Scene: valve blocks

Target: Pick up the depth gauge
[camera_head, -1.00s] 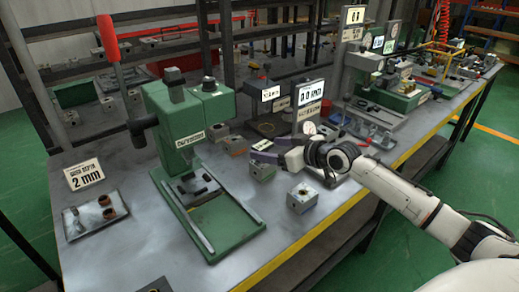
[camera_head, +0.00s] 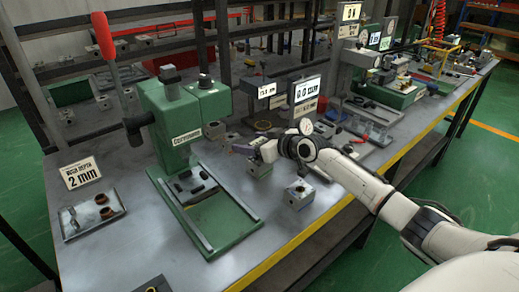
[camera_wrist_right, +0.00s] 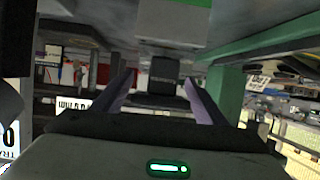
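A round white dial (camera_head: 305,126), which may be the depth gauge, stands just behind my right wrist in the head view. Its lower part is hidden by my arm. My right gripper (camera_head: 243,151) is low over the bench, right of the green press and beside a small grey block (camera_head: 260,166). In the right wrist view its two purple fingers (camera_wrist_right: 160,98) are apart. A dark stepped piece (camera_wrist_right: 160,72) shows between them, with gaps on both sides. I cannot tell what that piece is. My left gripper is not in view.
The green press (camera_head: 190,125) stands left of my gripper. A metal tray (camera_head: 92,213) with small parts and a "2 mm" sign (camera_head: 81,173) lie farther left. Another grey block (camera_head: 299,194) sits near the bench's yellow front edge. Display signs (camera_head: 307,89) stand behind my wrist.

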